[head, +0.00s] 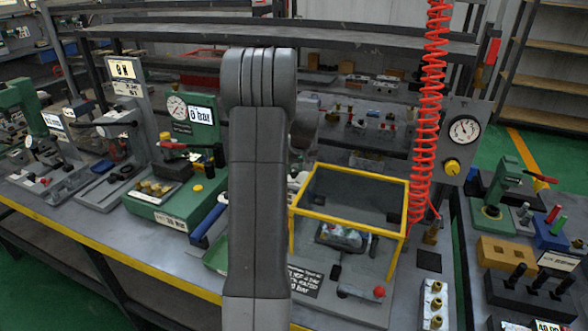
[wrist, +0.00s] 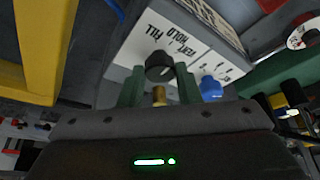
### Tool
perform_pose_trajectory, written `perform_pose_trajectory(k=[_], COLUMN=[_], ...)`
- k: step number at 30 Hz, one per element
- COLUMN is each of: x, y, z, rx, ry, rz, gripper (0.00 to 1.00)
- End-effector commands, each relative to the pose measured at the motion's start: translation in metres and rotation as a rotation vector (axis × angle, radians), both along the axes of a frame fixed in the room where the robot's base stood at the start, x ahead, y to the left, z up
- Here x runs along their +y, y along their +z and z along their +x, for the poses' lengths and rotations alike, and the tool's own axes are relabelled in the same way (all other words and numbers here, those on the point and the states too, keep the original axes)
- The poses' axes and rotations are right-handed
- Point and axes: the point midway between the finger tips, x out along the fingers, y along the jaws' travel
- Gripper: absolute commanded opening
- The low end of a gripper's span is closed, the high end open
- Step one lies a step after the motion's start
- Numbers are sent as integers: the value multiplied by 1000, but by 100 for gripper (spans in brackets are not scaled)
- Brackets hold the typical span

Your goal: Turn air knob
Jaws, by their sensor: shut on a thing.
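In the wrist view, a black round knob (wrist: 159,66) sits on a grey box with a white label panel (wrist: 150,38) reading FILL, HOLD and what looks like VENT. My gripper (wrist: 159,78) has its two green fingers on either side of this knob, shut on it. A brass fitting (wrist: 159,96) shows between the fingers, below the knob. A blue knob (wrist: 211,88) is just right of the right finger. In the head view my own arm stands in front, and it hides my gripper and the black knob.
A yellow-edged frame (head: 350,174) stands right of my arm; a yellow bar (wrist: 38,70) is close at left in the wrist view. A red coiled hose (head: 428,110) hangs beside a gauge (head: 464,130) with a yellow knob (head: 452,167). A green gauge unit (head: 190,120) stands left.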

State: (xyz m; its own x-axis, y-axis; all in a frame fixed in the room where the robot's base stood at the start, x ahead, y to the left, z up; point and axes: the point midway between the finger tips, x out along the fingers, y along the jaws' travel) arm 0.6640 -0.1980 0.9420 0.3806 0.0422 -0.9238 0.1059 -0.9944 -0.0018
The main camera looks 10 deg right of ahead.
Motion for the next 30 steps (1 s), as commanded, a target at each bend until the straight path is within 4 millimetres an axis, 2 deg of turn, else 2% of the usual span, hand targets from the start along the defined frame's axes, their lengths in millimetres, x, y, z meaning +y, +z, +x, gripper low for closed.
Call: perform_pose_trajectory(k=[18, 30], x=[-5, -6], y=[0, 0], z=[3, 4], rx=[-3, -3], ry=[553, 743], rz=[-3, -2], gripper=[7, 7])
